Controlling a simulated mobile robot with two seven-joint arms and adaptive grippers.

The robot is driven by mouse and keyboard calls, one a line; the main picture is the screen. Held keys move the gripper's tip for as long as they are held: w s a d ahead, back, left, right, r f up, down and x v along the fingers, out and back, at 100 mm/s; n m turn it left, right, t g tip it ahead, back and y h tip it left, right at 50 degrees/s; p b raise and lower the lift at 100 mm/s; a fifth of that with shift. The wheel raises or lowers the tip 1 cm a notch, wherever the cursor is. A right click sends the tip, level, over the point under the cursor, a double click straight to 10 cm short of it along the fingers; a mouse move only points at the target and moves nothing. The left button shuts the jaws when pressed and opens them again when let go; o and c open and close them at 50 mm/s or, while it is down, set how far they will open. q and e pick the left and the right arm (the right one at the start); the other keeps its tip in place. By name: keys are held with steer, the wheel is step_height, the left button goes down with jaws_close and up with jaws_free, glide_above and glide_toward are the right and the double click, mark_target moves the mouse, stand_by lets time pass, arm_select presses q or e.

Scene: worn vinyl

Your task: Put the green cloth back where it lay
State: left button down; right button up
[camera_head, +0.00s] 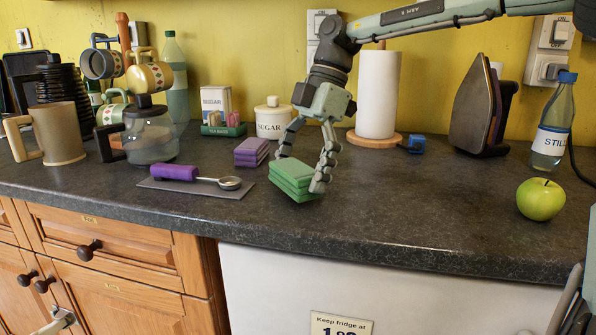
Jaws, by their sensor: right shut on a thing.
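The green cloth (292,179) is a folded, layered block over the middle of the dark counter, just right of the grey mat. My right gripper (304,182) reaches down from above, with a finger at each side of the cloth, and is shut on it. The cloth sits a little tilted; I cannot tell if its underside touches the counter.
A purple folded cloth (251,152) lies behind and left. A purple-handled scoop (185,174) rests on the grey mat (160,184). A green apple (540,200) is right. The counter between is clear.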

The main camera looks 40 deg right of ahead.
steer(key=shift+f+b, duration=0.4)
steer(key=shift+f, duration=0.3)
stand_by(0.7)
steer(key=o, duration=0.7)
steer(key=shift+r, duration=0.15)
steer(key=shift+p+v, duration=2.5)
steer(key=shift+v, duration=1.4)
steer(key=shift+d, duration=0.1)
